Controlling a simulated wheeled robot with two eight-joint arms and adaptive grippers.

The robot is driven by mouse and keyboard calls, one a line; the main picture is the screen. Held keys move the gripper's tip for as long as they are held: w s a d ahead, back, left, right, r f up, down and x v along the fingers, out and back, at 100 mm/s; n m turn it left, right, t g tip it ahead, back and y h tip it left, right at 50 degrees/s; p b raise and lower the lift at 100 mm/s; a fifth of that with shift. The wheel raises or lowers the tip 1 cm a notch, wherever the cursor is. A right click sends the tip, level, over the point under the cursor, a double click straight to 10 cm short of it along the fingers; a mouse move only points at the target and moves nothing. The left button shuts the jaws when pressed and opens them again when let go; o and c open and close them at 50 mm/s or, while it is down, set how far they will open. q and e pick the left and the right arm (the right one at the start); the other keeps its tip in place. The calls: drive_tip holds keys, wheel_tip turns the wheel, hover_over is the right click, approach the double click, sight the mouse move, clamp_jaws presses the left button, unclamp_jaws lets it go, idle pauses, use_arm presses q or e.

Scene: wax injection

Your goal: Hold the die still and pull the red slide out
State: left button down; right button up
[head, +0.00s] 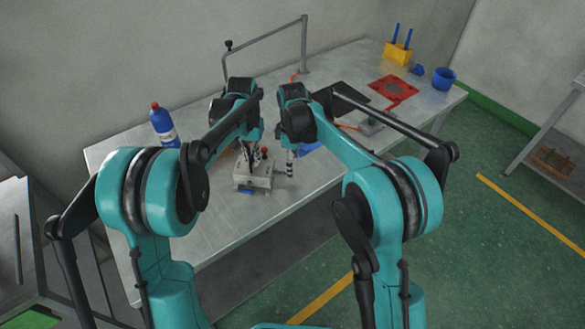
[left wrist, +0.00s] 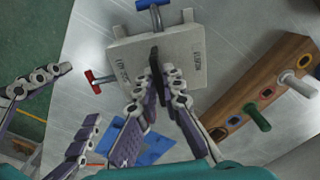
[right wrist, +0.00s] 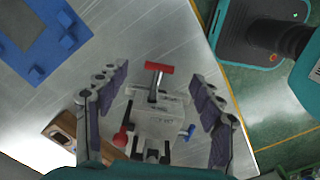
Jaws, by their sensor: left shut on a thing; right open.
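The die (head: 252,181) is a pale metal block on the table; it also shows in the left wrist view (left wrist: 128,62) and right wrist view (right wrist: 160,122). My left gripper (left wrist: 157,82) is shut on the black upright piece on top of the die. The red slide (right wrist: 158,68) has a T-shaped red bar on a metal rod standing out from one side of the die; its red end shows in the left wrist view (left wrist: 90,77). My right gripper (right wrist: 160,82) is open, its fingers apart on both sides of the red slide, not visibly touching it.
A blue-handled slide (left wrist: 150,4) stands out from another side of the die. A wooden block with coloured pegs (left wrist: 235,95) is close by. A blue fixture (right wrist: 40,42) lies on the table. A blue bottle with a red cap (head: 162,125) stands at the left.

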wheel_tip(320, 180, up, 9)
drive_tip(key=shift+f, duration=0.1)
idle(0.3)
use_arm(q)
drive_tip(key=c, duration=1.6)
unclamp_jaws()
drive_tip(key=shift+d, duration=0.1)
drive_tip(key=shift+r, duration=0.1)
